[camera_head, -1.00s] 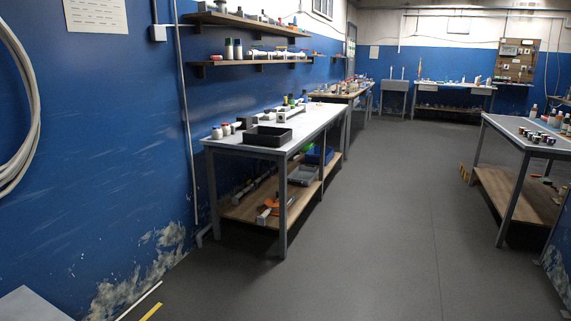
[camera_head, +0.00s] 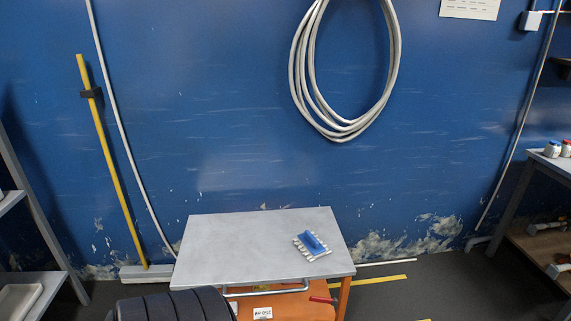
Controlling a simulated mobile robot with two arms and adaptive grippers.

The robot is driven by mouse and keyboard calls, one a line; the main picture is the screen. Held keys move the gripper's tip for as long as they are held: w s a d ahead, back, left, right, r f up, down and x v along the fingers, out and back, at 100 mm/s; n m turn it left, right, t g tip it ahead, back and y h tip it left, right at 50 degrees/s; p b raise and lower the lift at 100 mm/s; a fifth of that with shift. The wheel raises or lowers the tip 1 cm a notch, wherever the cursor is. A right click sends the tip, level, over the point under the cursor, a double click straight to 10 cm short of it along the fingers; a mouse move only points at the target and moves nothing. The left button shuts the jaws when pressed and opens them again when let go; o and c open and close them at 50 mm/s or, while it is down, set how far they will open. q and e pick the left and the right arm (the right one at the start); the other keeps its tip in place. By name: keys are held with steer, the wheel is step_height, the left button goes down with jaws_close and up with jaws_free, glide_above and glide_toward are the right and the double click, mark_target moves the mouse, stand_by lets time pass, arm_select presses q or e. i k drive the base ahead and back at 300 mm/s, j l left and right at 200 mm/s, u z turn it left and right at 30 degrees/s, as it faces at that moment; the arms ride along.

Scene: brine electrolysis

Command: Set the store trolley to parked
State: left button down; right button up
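A low trolley with a grey top (camera_head: 240,240) and orange parts below stands against the blue wall, at the bottom middle of the head view. A grey bar handle (camera_head: 268,291) runs along its near side. The trolley's lower part and wheels are out of frame. Neither of my grippers is in view.
Grey shelving (camera_head: 40,220) stands at far left, a workbench (camera_head: 559,165) at far right. Yellow floor strips (camera_head: 380,280) lie right of the trolley.

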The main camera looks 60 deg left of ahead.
mark_target(231, 253)
steer(key=k+j+u, duration=0.1)
steer(key=u, duration=2.15)
